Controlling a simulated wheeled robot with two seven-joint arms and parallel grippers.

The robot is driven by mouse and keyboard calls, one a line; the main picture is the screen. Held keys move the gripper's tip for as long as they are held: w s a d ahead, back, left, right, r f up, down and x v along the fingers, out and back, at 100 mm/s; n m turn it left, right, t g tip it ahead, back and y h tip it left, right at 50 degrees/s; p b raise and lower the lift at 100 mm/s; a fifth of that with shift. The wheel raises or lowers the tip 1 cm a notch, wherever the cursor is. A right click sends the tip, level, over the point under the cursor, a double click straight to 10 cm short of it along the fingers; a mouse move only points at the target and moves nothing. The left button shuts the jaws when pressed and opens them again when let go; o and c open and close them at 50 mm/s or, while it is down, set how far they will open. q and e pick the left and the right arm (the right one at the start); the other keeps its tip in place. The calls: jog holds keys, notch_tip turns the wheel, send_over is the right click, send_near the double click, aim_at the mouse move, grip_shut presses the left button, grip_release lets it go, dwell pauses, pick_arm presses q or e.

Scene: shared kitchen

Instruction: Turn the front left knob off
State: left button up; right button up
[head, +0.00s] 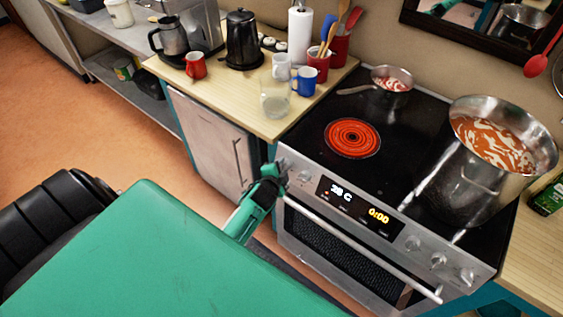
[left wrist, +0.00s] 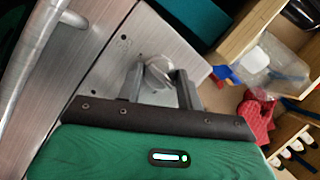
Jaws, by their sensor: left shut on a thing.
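The stove (head: 400,190) stands at right in the head view. Its front left burner (head: 352,138) glows red. My left gripper (head: 281,172) is at the left end of the stove's front panel. In the left wrist view, its two fingers (left wrist: 158,82) are shut on a round metal knob (left wrist: 158,68), one on each side. Another knob (head: 304,177) sits just to the right, beside the display (head: 355,207). I cannot read the held knob's marking. My right gripper is out of view.
A small pan (head: 391,78) sits at the back left. The oven handle (head: 360,245) runs below the panel. Mugs and a glass jar (head: 274,98) stand on the counter at left.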

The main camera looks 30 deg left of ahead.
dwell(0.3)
pick_arm(q)
jog(key=o, duration=1)
jog(key=b+v, duration=0.3)
jog(key=v, duration=1)
jog(key=shift+s+r, duration=0.15)
jog(key=shift+s, duration=0.2)
